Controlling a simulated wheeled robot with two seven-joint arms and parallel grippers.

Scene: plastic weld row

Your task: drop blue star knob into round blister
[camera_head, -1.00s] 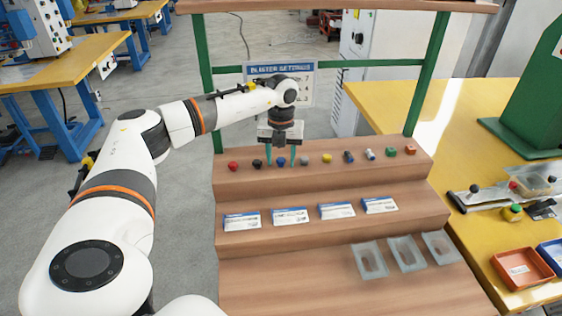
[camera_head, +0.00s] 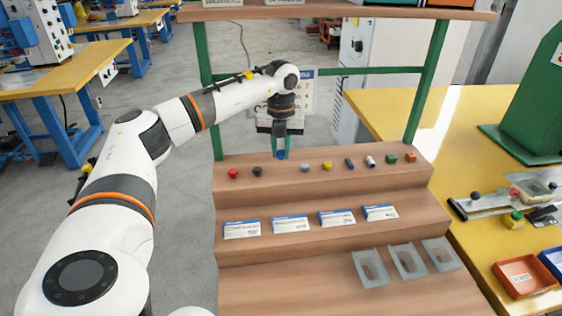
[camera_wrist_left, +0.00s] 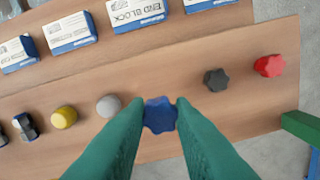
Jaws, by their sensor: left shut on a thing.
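The blue star knob (camera_head: 281,154) is held between the teal fingertips of my left gripper (camera_head: 281,150), above the top shelf. In the left wrist view the blue knob (camera_wrist_left: 160,115) sits between the two fingers, which are shut on it from both sides. Three clear blister trays stand on the lowest step at the right: a left one (camera_head: 369,283), a middle one (camera_head: 410,274) and a right one (camera_head: 455,266). I cannot tell from here which blister is the round one. My right gripper is not in view.
On the top shelf (camera_head: 230,187) stand a red knob (camera_head: 233,174), a black knob (camera_head: 257,171), a grey knob (camera_head: 304,167), a yellow knob (camera_head: 327,165) and several small parts. Printed cards (camera_head: 290,224) lie on the middle step. Green posts (camera_head: 427,85) flank the shelves.

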